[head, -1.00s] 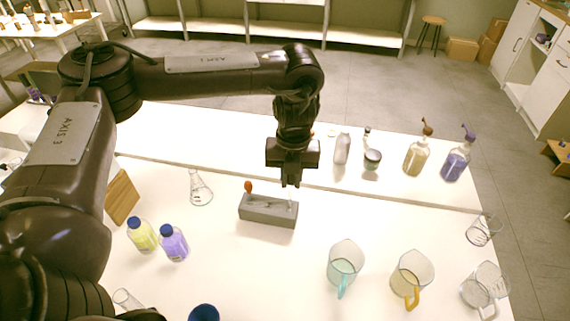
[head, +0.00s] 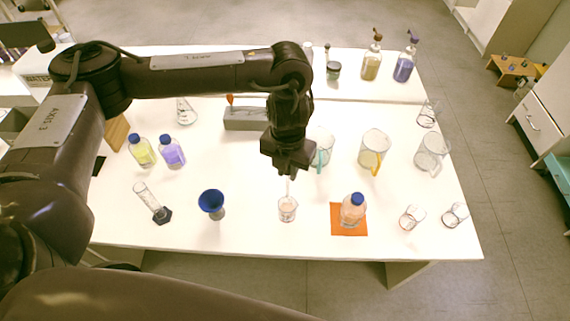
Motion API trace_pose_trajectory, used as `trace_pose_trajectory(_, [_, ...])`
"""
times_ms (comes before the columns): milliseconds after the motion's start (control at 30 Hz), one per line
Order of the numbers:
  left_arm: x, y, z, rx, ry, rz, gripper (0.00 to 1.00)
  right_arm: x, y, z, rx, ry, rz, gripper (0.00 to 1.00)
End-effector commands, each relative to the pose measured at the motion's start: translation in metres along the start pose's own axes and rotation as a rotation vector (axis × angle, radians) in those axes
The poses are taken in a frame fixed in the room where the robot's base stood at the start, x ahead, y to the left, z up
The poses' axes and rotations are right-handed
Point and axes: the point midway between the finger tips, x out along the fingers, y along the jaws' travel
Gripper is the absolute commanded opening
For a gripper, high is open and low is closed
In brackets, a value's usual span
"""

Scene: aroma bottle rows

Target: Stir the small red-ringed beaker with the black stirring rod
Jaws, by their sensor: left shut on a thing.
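My left gripper (head: 287,174) is shut on a thin rod (head: 288,186), held upright, tip down. The rod looks pale rather than black here. It hangs directly over a small beaker (head: 288,209) at the front middle of the table. I cannot tell whether the tip is inside its rim. Two more small beakers stand at the front right, one left (head: 411,218) and one right (head: 455,216). The rings' colours are too small to tell surely. My right gripper is not in view.
A grey holder (head: 245,119) with an orange-topped tool stands behind. A blue funnel (head: 211,202) is left of the beaker. A blue-capped bottle (head: 353,210) on an orange mat (head: 336,228) is right. Several jugs stand behind right, including an orange-handled one (head: 374,150).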

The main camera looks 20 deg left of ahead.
Motion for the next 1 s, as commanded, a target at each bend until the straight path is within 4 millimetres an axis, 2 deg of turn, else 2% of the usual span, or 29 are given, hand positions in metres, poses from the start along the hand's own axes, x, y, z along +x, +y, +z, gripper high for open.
trace_pose_trajectory(133, [0.0,0.0,0.0,-0.001,0.0,0.0,0.01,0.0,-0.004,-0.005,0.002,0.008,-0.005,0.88])
trace_pose_trajectory(333, [-0.002,0.0,0.0,-0.002,0.0,0.0,0.01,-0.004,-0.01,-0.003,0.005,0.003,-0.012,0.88])
trace_pose_trajectory(567, [0.013,0.0,0.0,-0.002,0.001,-0.001,0.01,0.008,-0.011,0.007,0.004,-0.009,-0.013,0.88])
trace_pose_trajectory(1000, [0.044,0.0,0.0,-0.001,0.0,0.0,0.01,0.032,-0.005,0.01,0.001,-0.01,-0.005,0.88])
